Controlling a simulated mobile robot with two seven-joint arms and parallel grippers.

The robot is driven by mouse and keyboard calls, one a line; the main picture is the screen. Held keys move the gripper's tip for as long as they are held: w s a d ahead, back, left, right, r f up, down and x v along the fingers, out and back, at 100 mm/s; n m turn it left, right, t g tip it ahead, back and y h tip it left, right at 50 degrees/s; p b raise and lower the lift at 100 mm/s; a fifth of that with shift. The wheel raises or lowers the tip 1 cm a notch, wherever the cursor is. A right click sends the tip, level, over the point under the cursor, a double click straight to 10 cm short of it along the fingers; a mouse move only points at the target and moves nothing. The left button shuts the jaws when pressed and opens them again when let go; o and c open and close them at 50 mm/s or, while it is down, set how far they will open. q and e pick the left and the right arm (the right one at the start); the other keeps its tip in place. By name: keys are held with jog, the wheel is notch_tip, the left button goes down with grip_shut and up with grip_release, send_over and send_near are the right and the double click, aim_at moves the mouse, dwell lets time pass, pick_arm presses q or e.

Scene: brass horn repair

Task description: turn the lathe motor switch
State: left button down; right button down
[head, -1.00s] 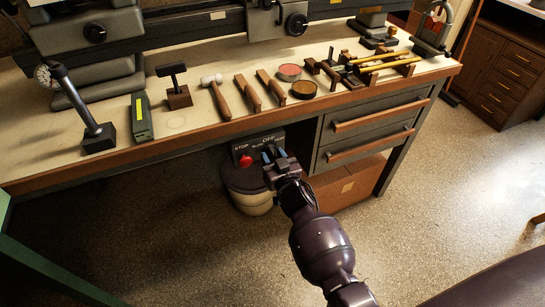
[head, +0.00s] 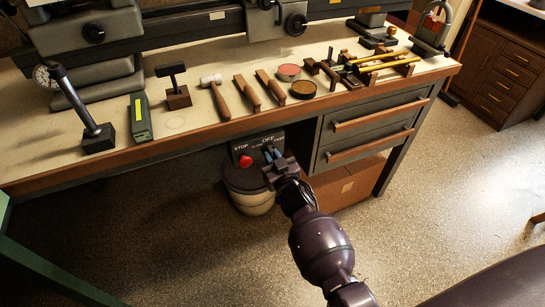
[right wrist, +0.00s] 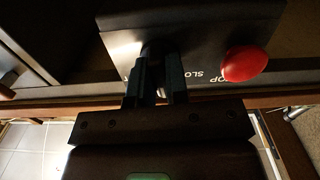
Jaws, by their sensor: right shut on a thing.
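My left gripper is not in view.
Above the panel is the workbench's wooden edge (head: 200,139), with a mallet (head: 216,97), files and tins on top. A bucket (head: 249,190) stands below the panel. The floor in front is clear.

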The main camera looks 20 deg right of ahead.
jog(key=n, duration=0.3)
jog(key=shift+f, duration=0.1)
jog(key=shift+n+b, duration=0.35)
jog(key=shift+n, duration=1.45)
jog(key=c, duration=1.1)
grip_release()
jog(key=shift+s, duration=0.5)
jog(key=s+p, duration=0.1)
jog(key=s, duration=0.4)
jog(key=s+p, duration=0.1)
jog(key=s, duration=0.4)
jog(key=shift+d, duration=0.2)
jog(key=shift+w, duration=0.1)
